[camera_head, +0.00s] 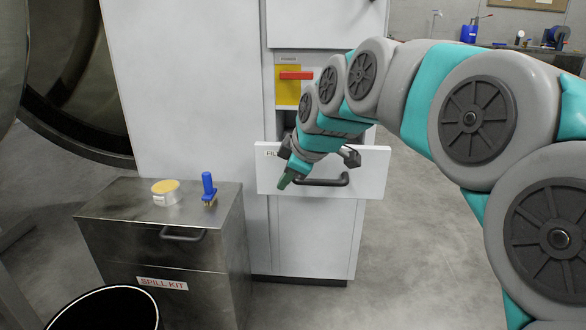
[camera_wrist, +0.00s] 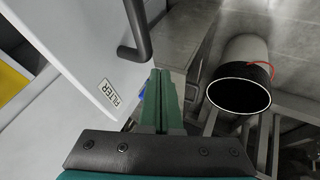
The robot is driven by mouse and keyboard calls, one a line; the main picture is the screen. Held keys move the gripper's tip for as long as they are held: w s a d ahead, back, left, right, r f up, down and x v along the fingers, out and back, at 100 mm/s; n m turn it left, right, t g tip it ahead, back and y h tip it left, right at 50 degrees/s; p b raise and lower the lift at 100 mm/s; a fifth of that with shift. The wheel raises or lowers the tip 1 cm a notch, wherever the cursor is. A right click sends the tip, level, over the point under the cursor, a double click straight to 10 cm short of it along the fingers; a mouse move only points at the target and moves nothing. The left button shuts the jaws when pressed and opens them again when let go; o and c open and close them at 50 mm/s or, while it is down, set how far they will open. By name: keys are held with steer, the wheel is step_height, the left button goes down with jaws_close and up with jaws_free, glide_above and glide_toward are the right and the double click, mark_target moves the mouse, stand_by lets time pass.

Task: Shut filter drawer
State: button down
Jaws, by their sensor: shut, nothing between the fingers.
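The filter drawer (camera_head: 375,172) is a white front with a dark bar handle (camera_head: 325,181), and it stands out from the white cabinet. My gripper (camera_head: 284,184) is shut and empty, in front of the drawer's left half, left of the handle. In the wrist view the drawer front (camera_wrist: 75,60) carries a "FILTER" label (camera_wrist: 109,92), and the dark handle (camera_wrist: 136,30) is above my closed green fingers (camera_wrist: 160,75). I cannot tell whether the fingertips touch the drawer. My arm hides part of the drawer's top and opening.
A yellow panel with a red power switch (camera_head: 296,75) is above the drawer. A metal spill kit chest (camera_head: 150,240) stands at left, bearing a tin (camera_head: 165,193) and a blue-handled tool (camera_head: 208,188). The floor to the right is clear.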

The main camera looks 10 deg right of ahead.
steer(key=shift+w+d+r, duration=0.1)
steer(key=shift+w+d, duration=0.25)
steer(key=shift+w, duration=0.55)
steer(key=shift+w+d+r, duration=0.1)
steer(key=shift+w+d, duration=0.2)
steer(key=shift+w, duration=0.6)
steer(key=shift+w, duration=0.15)
steer(key=w+d+p, duration=0.1)
steer(key=w+d, duration=0.1)
steer(key=w, duration=0.5)
steer(key=w+d+p, duration=0.2)
steer(key=w, duration=0.5)
steer(key=w+d+p, duration=0.2)
steer(key=w+d, duration=0.1)
steer(key=w, duration=0.4)
steer(key=shift+w, duration=0.3)
